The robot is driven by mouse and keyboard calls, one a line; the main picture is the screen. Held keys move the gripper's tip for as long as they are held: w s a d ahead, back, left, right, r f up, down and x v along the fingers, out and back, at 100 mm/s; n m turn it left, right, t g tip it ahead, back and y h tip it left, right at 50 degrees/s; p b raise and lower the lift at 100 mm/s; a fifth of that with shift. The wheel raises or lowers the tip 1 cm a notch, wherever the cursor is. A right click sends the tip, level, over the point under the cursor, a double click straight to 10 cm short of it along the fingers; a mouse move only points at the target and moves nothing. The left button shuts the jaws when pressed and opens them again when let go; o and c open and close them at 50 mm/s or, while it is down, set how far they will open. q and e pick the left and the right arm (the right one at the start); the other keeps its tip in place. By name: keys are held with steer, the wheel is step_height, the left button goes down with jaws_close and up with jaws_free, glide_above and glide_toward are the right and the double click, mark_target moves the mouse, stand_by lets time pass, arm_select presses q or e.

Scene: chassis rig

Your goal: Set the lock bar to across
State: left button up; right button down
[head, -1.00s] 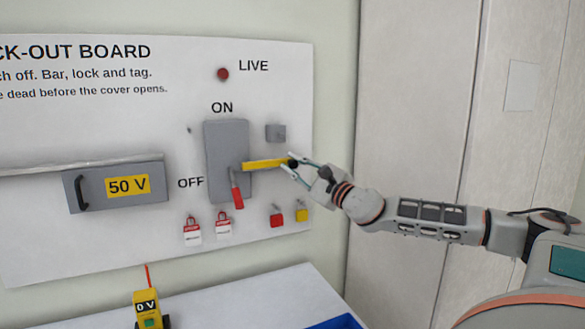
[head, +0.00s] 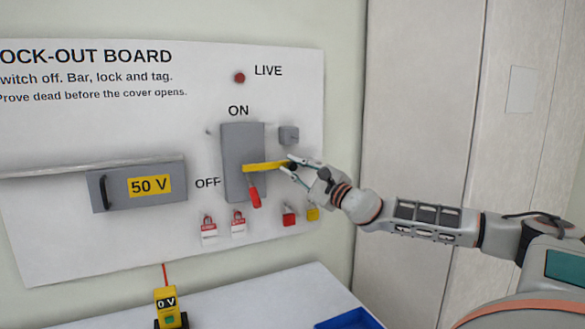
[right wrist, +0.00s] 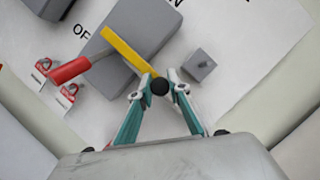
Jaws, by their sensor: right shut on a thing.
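The yellow lock bar (head: 263,167) lies nearly level across the lower half of the grey switch box (head: 232,158) on the board. My right gripper (head: 291,167) is shut on the dark knob at the bar's right end. In the right wrist view the yellow bar (right wrist: 122,47) runs from the box to the black knob (right wrist: 159,86) between my fingertips. The red-handled switch lever (head: 254,196) points down beside the OFF label, and its handle shows in the right wrist view (right wrist: 69,71). My left gripper is not in view.
A small grey block (head: 289,134) sits on the board just above my right gripper. Padlocks (head: 289,214) and tags (head: 209,230) hang below the switch. A 50 V cover (head: 139,185) is at left. A yellow meter (head: 168,307) and blue tray (head: 345,319) are below.

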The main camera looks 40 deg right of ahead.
steer(key=shift+a, duration=0.15)
steer(key=c, duration=1.9)
jaws_free()
steer(key=shift+w+a, duration=0.1)
steer(key=shift+a, duration=0.05)
